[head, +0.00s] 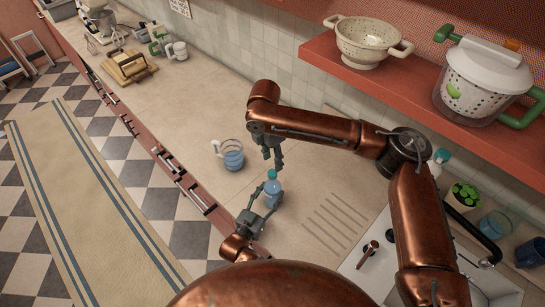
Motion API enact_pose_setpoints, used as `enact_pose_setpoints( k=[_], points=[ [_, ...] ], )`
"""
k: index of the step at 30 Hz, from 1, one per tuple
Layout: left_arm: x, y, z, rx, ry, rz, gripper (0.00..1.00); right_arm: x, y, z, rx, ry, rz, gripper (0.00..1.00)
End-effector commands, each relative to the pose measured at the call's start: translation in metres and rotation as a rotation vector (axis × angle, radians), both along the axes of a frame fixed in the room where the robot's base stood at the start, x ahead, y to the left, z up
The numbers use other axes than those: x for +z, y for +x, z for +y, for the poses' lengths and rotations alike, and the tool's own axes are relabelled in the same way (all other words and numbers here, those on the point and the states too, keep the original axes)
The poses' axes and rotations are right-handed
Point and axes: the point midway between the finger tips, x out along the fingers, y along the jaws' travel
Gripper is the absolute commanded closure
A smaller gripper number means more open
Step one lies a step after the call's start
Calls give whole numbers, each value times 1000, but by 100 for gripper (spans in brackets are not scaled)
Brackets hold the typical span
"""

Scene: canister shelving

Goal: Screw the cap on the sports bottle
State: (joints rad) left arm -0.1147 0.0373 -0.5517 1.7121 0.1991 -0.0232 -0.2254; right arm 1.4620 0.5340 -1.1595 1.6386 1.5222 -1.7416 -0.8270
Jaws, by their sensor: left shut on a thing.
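The sports bottle (272,194) is a small blue translucent bottle, upright over the counter in the middle of the head view. Its teal cap (272,174) shows at the top of the bottle; I cannot tell how tightly it sits. My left gripper (265,197) is shut on the bottle from the lower left side, and its fingers hide part of the body. My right gripper (273,164) points down just above the cap. Its fingers look apart, with nothing seen between them.
A blue-striped jug (232,155) stands left of the bottle. A sink (365,262) with a tap is at lower right. A red shelf (375,83) with a colander (367,42) and a salad spinner (485,76) overhangs at upper right.

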Motion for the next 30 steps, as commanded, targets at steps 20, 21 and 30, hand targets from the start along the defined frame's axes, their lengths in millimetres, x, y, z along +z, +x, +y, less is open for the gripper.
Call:
enact_pose_setpoints(
  k=[20, 21, 30],
  points=[
    [-9, -2, 1, 0, 8, 15, 100, 9, -1, -1, 931, 70, 40, 62],
    [-9, -2, 1, 0, 8, 15, 100, 9, -1, -1, 938, 70, 40, 62],
    [-9, -2, 1, 0, 8, 15, 100, 9, -1, 0, 938, 70, 40, 62]
  ],
)
